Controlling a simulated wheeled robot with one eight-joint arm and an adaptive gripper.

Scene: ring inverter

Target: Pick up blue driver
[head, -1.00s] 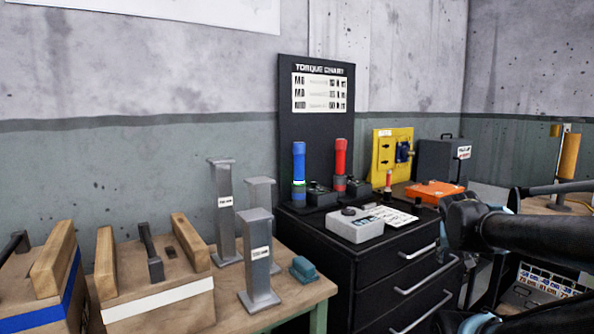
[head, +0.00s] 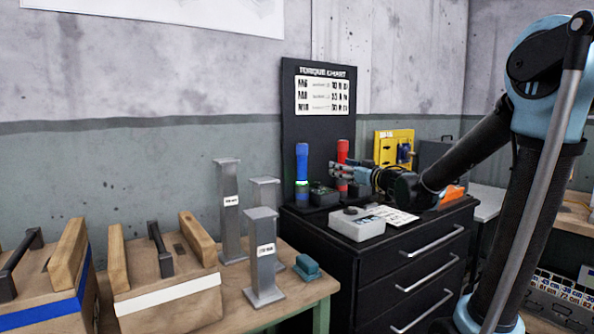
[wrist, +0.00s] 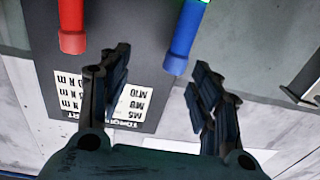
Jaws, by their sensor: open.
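The blue driver (head: 302,163) stands upright on top of the black drawer cabinet, with a glowing green band low on it. The red driver (head: 342,152) stands to its right. My gripper (head: 340,171) is open and empty, in front of the red driver's lower part and to the right of the blue driver. In the wrist view, which looks upside down, the blue driver (wrist: 183,45) is ahead of my gripper (wrist: 152,80), nearer the right finger. The red driver (wrist: 73,30) is at the upper left there. Neither driver is between the fingers.
The torque chart board (head: 320,125) rises behind the drivers. A small black box (head: 323,195) sits beside the blue driver. A grey box (head: 357,226) is at the cabinet's front edge. Grey metal posts (head: 228,215) stand on the wooden table to the left.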

